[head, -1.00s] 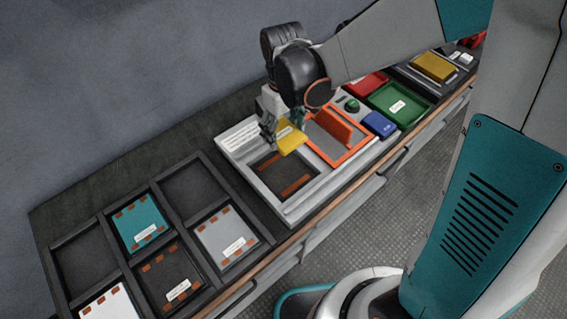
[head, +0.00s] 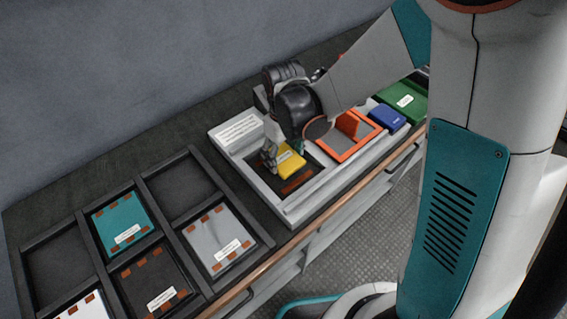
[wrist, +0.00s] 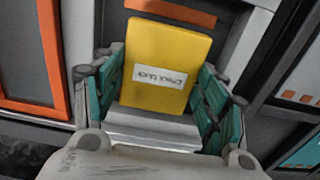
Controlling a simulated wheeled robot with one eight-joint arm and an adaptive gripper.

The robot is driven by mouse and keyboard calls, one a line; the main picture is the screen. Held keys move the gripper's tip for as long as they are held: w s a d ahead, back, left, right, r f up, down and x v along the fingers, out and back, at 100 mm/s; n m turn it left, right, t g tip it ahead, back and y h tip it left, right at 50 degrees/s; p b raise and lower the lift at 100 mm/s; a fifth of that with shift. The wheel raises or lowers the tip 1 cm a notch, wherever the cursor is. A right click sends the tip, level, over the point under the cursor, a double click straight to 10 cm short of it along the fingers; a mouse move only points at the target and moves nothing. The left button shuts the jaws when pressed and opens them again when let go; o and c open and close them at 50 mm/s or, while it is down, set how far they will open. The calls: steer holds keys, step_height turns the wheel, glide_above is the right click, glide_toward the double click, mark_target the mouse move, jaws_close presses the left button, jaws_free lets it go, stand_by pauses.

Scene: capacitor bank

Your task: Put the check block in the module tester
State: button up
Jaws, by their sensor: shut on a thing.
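The yellow check block (head: 291,166) with a white label is in my gripper (head: 279,160). In the wrist view the block (wrist: 167,50) sits between the teal-padded fingers (wrist: 165,95), its label upside down.
A black divided tray (head: 167,218) at the left holds teal (head: 118,217), grey (head: 217,236), black (head: 150,282) and white modules, with empty compartments. A blue block (head: 387,117) and a green tray (head: 408,91) lie right of the tester. A wall runs behind the bench.

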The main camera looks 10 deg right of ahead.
mark_target(283, 157)
steer(key=shift+f+b, duration=0.85)
steer(key=shift+f, duration=0.8)
steer(key=shift+f, duration=0.1)
steer(key=o, duration=1.3)
step_height(283, 157, up, 12)
steer(key=p, duration=0.4)
